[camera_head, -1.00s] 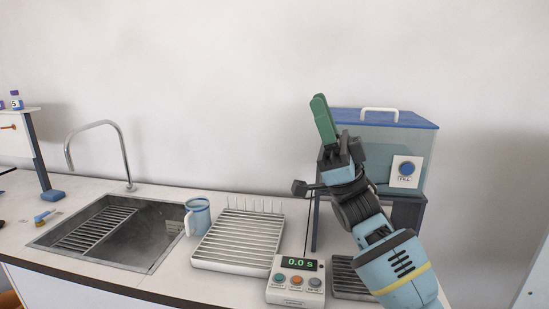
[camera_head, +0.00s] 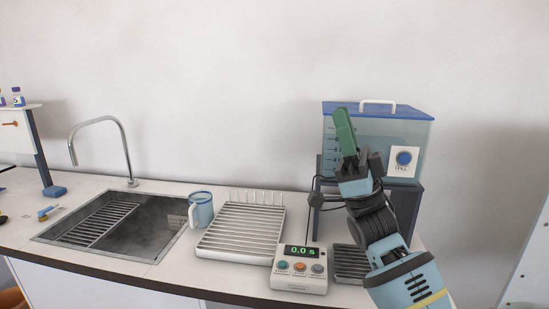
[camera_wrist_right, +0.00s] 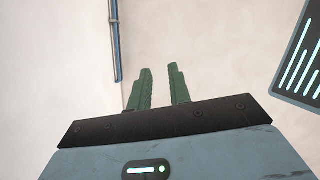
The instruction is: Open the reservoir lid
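The reservoir is a clear tank (camera_head: 372,133) on a dark stand at the back right. Its blue lid (camera_head: 410,112) lies flat on top and looks closed. A white handle (camera_head: 378,102) stands up from the lid. My right gripper (camera_head: 342,112) points upward in front of the tank's left part, its green fingers overlapping the lid's front edge in the picture. It is apart from the handle, to its left. In the right wrist view the two green fingers (camera_wrist_right: 160,68) stand apart with nothing between them. My left gripper is not in view.
A timer (camera_head: 300,268) and a dark grate (camera_head: 350,263) lie in front of the tank. A white drying rack (camera_head: 240,235), a blue mug (camera_head: 203,208) and a sink (camera_head: 140,235) with a tall tap (camera_head: 125,150) are further left. The wall behind is bare.

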